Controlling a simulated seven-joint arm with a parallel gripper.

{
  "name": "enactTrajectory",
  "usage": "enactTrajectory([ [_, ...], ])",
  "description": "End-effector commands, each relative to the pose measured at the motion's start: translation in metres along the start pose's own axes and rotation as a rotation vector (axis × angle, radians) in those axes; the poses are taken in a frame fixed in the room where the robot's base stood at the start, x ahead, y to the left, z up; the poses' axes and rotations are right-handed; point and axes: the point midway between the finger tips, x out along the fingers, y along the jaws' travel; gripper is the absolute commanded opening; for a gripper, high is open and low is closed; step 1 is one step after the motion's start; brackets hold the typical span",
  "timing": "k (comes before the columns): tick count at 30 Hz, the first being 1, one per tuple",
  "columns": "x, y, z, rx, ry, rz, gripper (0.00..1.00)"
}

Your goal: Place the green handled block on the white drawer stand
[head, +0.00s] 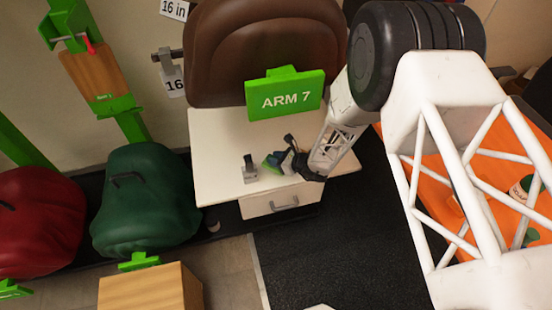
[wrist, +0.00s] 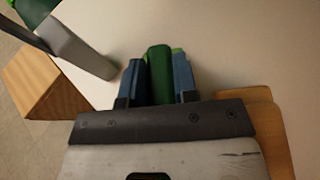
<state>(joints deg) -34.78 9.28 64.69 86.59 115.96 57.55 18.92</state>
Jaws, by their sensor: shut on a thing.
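The white drawer stand (head: 215,150) stands in the middle of the head view, with a pale top and a drawer with a grey handle in front. My gripper (head: 274,160) is over the front part of this top. In the wrist view, its two blue fingers (wrist: 159,82) are closed on both sides of a green block (wrist: 158,62). Only a small green part of the block (head: 269,164) shows in the head view, and its handle is hidden. The block is at or just above the top; I cannot tell whether it touches.
A grey upright piece (head: 249,172) stands on the top just left of my gripper; it also shows in the wrist view (wrist: 78,52). A green ARM 7 sign (head: 286,98) and brown saddle (head: 265,40) are behind. The top's left part is clear.

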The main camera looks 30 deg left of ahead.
Motion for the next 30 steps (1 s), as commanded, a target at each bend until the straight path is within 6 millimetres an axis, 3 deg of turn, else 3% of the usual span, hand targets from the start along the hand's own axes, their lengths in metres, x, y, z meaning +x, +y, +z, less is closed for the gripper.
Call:
enactTrajectory([
  [12,0.0023,0.0000,-0.0054,0.000,0.000,0.000,0.00],
  [13,0.0022,-0.0001,-0.0050,0.000,0.000,0.000,0.32],
  [18,0.0021,0.0000,-0.0051,0.000,0.000,0.000,0.57],
  [30,-0.0011,-0.0002,-0.0052,0.000,0.000,0.000,0.57],
])
